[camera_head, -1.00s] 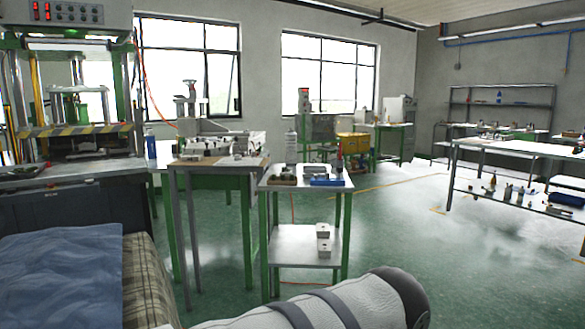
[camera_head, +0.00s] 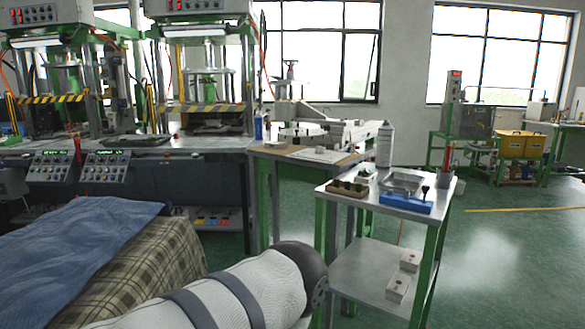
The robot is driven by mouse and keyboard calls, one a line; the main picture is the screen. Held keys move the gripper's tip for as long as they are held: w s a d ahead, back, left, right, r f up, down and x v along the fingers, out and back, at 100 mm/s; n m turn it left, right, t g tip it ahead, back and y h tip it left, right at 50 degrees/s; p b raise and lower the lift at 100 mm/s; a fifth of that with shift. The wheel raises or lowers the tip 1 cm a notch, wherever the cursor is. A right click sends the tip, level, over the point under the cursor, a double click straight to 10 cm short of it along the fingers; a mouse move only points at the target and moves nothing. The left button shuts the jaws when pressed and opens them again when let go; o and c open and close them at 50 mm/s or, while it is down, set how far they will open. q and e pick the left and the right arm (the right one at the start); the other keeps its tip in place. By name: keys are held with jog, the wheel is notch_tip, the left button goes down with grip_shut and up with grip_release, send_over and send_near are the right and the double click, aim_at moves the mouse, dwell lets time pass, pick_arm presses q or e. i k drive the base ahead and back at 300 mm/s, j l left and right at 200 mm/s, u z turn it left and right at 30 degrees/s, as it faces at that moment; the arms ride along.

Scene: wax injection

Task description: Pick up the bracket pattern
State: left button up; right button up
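I cannot make out the bracket pattern with certainty; the small parts are too small to tell apart. The two-level cart (camera_head: 330,190) at the centre right carries a brown holder with dark pieces (camera_head: 349,188), a shallow metal tray (camera_head: 402,182) and a blue tray (camera_head: 405,203) on its top. Two pale blocks (camera_head: 397,287) sit on its lower shelf. The workbench (camera_head: 270,152) behind it carries a machine with pale parts (camera_head: 303,134). Neither of my grippers is in view.
Two presses, one at far left (camera_head: 66,84) and one beside it (camera_head: 205,80), stand behind control panels. A plaid-covered surface with a blue cloth (camera_head: 70,245) fills the lower left. A yellow bin (camera_head: 520,145) stands at back right. Green floor (camera_head: 500,260) is open right of the cart.

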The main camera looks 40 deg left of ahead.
aim_at(363, 172)
jog(key=i+j+u, duration=0.65)
jog(key=u, duration=0.15)
jog(key=i+j+u, duration=0.1)
jog(key=i+u, duration=0.25)
jog(key=i, duration=0.05)
